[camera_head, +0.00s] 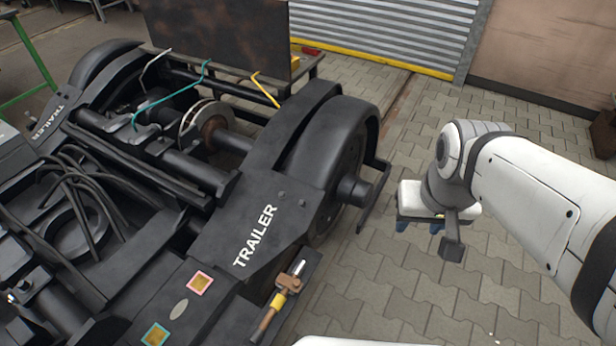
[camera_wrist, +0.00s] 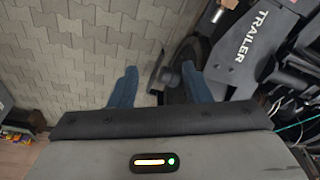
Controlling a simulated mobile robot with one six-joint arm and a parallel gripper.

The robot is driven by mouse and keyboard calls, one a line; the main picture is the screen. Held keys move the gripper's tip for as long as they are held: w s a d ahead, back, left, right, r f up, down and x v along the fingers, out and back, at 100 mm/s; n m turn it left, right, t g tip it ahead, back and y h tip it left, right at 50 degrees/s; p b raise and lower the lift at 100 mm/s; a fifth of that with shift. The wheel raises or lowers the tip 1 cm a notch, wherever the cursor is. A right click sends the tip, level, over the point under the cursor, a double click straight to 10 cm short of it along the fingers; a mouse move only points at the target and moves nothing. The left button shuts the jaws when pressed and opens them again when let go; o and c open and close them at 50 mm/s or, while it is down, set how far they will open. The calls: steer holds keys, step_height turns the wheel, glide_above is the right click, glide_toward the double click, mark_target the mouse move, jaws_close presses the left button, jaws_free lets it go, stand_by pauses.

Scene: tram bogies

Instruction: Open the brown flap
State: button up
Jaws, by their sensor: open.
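A dark brown, rust-stained panel (camera_head: 215,35) stands upright at the far end of the black bogie in the head view; it is the only flap-like brown part on the bogie, and I cannot tell its hinge. My gripper (camera_head: 420,227) hangs over the paving to the right of the bogie's near wheel, well apart from the panel. In the wrist view my gripper's two blue fingers (camera_wrist: 159,88) are spread, with nothing held between them. The panel is not clearly seen in the wrist view.
The black bogie (camera_head: 262,195), marked TRAILER, fills the left side. Its wheel (camera_head: 335,150) and axle end (camera_head: 354,190) jut toward my gripper. Paving (camera_head: 400,285) is clear on the right. A grey shutter (camera_head: 390,30) stands behind.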

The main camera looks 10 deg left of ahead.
steer(key=w+a+f+n+g+b, duration=0.1)
steer(key=w+a+f+n+b, duration=0.1)
steer(key=w+a+f+b, duration=0.3)
steer(key=w+a+f+n+b, duration=0.1)
steer(key=a+f+b, duration=0.15)
steer(key=f, duration=0.55)
steer(key=n+g+b, duration=0.2)
steer(key=n+b, duration=0.4)
steer(key=b, duration=0.4)
glide_above(297, 284)
step_height(297, 284, down, 23)
steer(key=shift+w+d+r, duration=0.1)
steer(key=shift+d, duration=0.05)
step_height(297, 284, down, 7)
steer(key=shift+r+b, duration=0.1)
steer(key=shift+b, duration=0.75)
steer(key=shift+f, duration=0.6)
steer(key=shift+c, duration=0.5)
jaws_close()
